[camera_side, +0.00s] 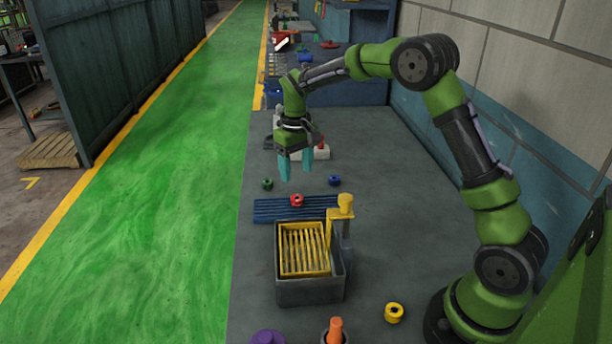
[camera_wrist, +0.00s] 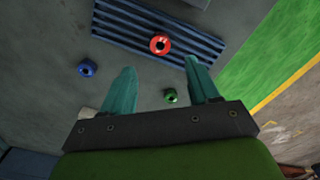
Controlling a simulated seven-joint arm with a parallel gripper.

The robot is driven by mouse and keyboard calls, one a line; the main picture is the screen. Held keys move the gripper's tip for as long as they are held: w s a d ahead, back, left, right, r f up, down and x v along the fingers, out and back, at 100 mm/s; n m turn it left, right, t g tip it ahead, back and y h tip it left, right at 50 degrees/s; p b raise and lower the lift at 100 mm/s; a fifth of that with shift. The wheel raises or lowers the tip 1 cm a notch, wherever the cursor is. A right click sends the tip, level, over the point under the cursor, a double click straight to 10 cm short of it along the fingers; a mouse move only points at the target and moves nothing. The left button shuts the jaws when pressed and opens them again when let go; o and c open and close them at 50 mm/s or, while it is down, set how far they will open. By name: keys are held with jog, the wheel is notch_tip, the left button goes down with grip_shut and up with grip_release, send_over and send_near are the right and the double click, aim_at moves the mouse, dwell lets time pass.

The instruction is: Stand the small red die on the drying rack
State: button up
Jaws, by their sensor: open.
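A small red ring-shaped piece (camera_side: 297,200), likely the die, lies on the blue ribbed rack (camera_side: 270,213). In the wrist view the red piece (camera_wrist: 160,44) sits on the dark blue slats of the rack (camera_wrist: 112,22), with its round hole facing up. My gripper (camera_side: 296,172) is open and empty, above the table and behind the rack. Its two teal fingers also show in the wrist view (camera_wrist: 160,80), apart with nothing between them. The red piece lies beyond the fingertips there.
A green ring (camera_side: 267,184) and a blue ring (camera_side: 334,181) lie behind the rack. A grey bin with a yellow slatted basket (camera_side: 304,250) and a yellow-topped post (camera_side: 346,204) stand in front. A yellow ring (camera_side: 394,313), a purple piece (camera_side: 267,337) and an orange peg (camera_side: 335,328) are nearer the camera.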

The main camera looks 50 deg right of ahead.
jog(key=s+a+r+t+y, duration=0.1)
jog(key=s+a+r+t, duration=0.45)
jog(key=s+r, duration=0.75)
jog(key=s+a+m+t+y, duration=0.1)
jog(key=s+a, duration=0.4)
jog(key=s, duration=0.7)
jog(key=shift+m+t, duration=0.35)
jog(key=shift+m, duration=0.05)
jog(key=shift+a, duration=0.1)
